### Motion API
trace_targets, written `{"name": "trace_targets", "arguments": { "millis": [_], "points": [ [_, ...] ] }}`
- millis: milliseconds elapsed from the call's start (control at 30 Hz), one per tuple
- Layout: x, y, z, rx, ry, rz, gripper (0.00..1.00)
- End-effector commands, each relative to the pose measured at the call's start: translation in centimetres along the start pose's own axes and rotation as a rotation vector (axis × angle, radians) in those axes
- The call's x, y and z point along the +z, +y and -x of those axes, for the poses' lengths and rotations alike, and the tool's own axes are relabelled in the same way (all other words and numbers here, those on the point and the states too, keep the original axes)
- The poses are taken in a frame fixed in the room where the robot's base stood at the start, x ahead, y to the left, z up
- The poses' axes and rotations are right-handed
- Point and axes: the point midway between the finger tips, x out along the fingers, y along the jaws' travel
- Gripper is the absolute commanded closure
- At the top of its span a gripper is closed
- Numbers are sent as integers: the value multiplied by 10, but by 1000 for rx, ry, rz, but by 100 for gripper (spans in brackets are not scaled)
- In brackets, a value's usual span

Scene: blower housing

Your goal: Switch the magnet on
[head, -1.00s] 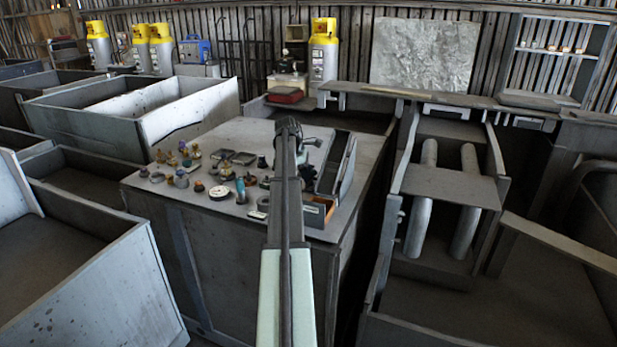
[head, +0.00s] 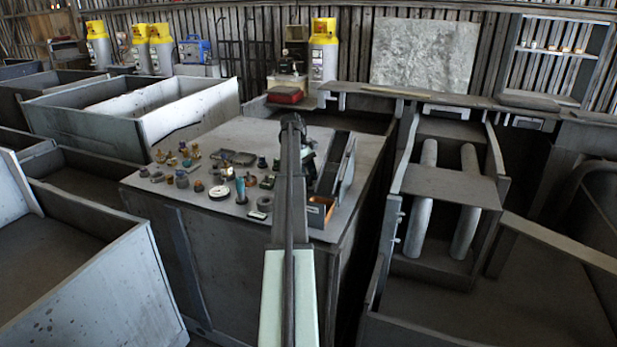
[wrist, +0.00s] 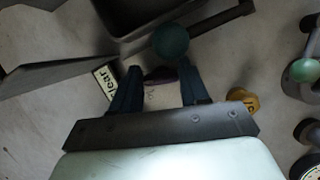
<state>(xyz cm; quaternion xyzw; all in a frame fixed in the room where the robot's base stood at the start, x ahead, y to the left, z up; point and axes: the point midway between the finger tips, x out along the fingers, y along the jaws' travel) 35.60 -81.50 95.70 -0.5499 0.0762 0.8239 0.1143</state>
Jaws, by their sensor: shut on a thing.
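In the wrist view my gripper (wrist: 157,84) has two dark blue fingers closed on a small pale grey piece with a dark top (wrist: 160,92). I cannot tell whether this piece is the magnet or its switch. A dark teal round knob (wrist: 170,41) lies just beyond the fingertips, with a dark bar (wrist: 222,20) running from near it to the upper right. No switch marking is readable. In the head view my arm reaches over the grey bench top (head: 240,135) and hides most of the gripper and what it holds.
A label reading "ear" (wrist: 106,80) lies left of the fingers. A yellow-brown piece (wrist: 243,100) and a pale green knob (wrist: 305,70) are at the right. In the head view several small parts (head: 195,175) stand left of my arm and an orange-edged bin (head: 319,212) stands right.

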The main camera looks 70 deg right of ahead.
Motion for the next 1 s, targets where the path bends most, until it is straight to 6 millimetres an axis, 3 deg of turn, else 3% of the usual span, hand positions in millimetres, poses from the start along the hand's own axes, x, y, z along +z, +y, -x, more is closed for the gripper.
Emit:
{"name": "trace_targets", "arguments": {
  "millis": [400,967,1000],
  "points": [
    [-1,1,-1,-64,9,-174,86],
    [-2,1,-2,-72,12,-198,86],
    [-2,1,-2,-71,12,-198,52]
  ]
}}
